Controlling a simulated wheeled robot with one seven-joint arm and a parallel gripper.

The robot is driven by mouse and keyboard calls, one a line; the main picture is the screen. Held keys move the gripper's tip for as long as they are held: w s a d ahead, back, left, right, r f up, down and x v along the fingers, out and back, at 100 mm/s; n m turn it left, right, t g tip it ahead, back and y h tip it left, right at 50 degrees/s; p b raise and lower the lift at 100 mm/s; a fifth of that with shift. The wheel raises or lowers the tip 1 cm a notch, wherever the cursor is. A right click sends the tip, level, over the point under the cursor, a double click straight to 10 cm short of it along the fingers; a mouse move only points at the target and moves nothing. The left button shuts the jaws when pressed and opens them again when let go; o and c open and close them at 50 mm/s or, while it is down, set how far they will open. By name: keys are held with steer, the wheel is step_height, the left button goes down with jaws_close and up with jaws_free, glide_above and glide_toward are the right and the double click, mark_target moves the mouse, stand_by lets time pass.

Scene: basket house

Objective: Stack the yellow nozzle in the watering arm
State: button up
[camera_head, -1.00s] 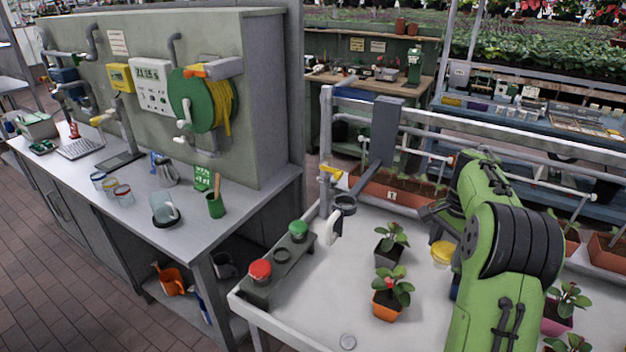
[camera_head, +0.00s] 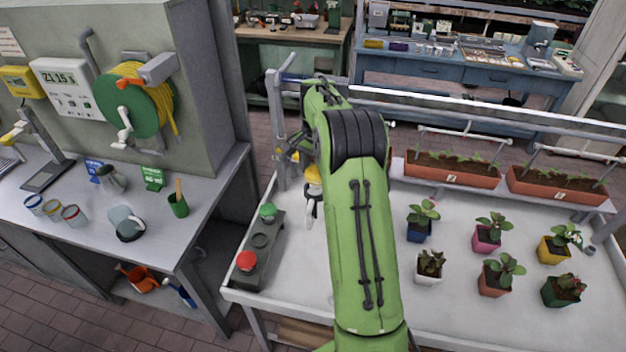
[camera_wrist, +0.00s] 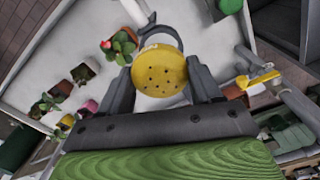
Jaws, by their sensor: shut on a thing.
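The yellow nozzle (camera_wrist: 160,72) shows its round, holed face in the wrist view. My gripper (camera_wrist: 163,85) is shut on it, with one dark finger on each side. In the head view the nozzle (camera_head: 313,178) is a small yellow shape left of my green arm. The watering arm's dark ring (camera_head: 317,194) shows just below it, with a white handle (camera_head: 309,213) hanging down. In the wrist view the grey ring (camera_wrist: 172,33) lies behind the nozzle and overlaps it. I cannot tell whether they touch. My arm hides much of the watering arm and my fingers in the head view.
Several potted plants, including a white pot (camera_head: 429,270), stand to the right. Grey pipes (camera_head: 282,130) with a yellow tap rise close behind the nozzle.

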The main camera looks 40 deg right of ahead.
mark_target(315, 180)
steer(key=f, duration=0.3)
steer(key=shift+w+a+f, duration=0.1)
steer(key=shift+w+a, duration=0.05)
steer(key=shift+a, duration=0.05)
steer(key=shift+f, duration=0.15)
steer(key=shift+d, duration=0.15)
steer(key=shift+f, duration=0.4)
steer(key=o, duration=1.1)
steer(key=shift+r, duration=0.1)
steer(key=shift+o, duration=0.2)
step_height(315, 180, up, 13)
steer(key=shift+p, duration=0.35)
